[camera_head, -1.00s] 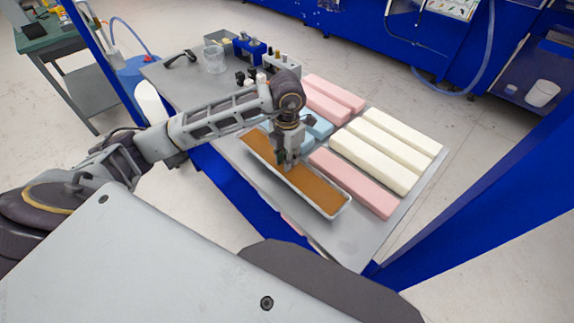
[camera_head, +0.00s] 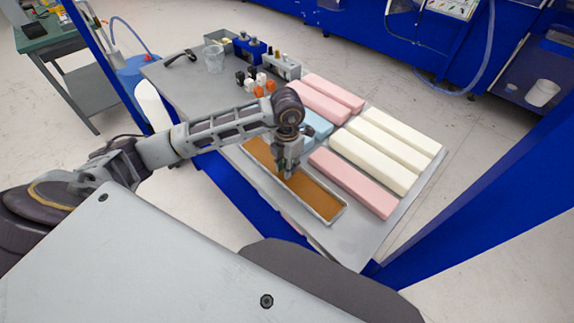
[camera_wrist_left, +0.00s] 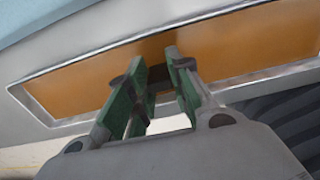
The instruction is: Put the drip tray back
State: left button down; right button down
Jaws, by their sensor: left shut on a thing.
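The drip tray (camera_head: 316,195) is a long, shallow tray with a light grey rim and an orange-brown inside. It lies along the near edge of the grey table, appearing level with its top. My left gripper (camera_head: 288,171) points down at the tray's middle and is shut on it. In the left wrist view, the green-padded fingers of the left gripper (camera_wrist_left: 155,58) overlap the tray (camera_wrist_left: 240,45) at its long side. The exact grip point and the tray's underside are hidden. My right gripper is not in view.
Pink foam blocks (camera_head: 352,183), cream blocks (camera_head: 375,160) and a partly hidden blue block (camera_head: 318,123) lie beyond the tray on the table (camera_head: 185,82). A clear cup (camera_head: 214,59) and small bottles stand at the back. A blue frame post (camera_head: 480,190) rises at right.

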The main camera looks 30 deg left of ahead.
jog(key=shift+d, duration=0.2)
pick_arm(q)
jog(key=shift+f, duration=0.1)
jog(key=c, duration=1.3)
grip_release()
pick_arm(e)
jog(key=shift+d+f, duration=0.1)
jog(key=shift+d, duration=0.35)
pick_arm(q)
jog(key=shift+r, duration=0.55)
jog(key=shift+r+b, duration=0.4)
jog(key=shift+r, duration=5.15)
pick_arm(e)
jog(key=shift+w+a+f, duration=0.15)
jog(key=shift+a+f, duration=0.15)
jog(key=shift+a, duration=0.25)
